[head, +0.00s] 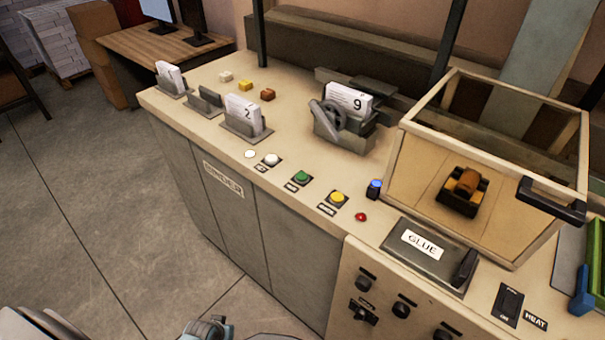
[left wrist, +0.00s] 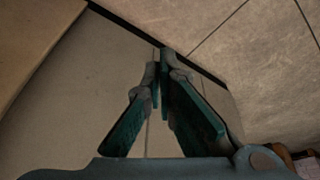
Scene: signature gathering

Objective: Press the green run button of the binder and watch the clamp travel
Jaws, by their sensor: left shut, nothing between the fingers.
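The binder (head: 196,185) is a long grey cabinet with a cream top. Its green run button (head: 302,177) sits near the front edge, between a white button (head: 271,160) and a yellow button (head: 338,197). The clamp (head: 340,124) stands behind them, with a page stack marked 9 (head: 352,103) in it. In the left wrist view my left gripper (left wrist: 162,72) is shut and empty, with the cabinet front and the floor beyond it. It is apart from the buttons. In the head view only part of an arm shows at the bottom edge. My right gripper is not in view.
Holders with page stacks, one marked 2 (head: 244,111), stand on the left of the top, near small blocks (head: 246,86). A clear guard box (head: 485,165), a glue lid (head: 428,255) and a blue button (head: 374,187) are at the right. A red light (head: 361,217) is beside the yellow button.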

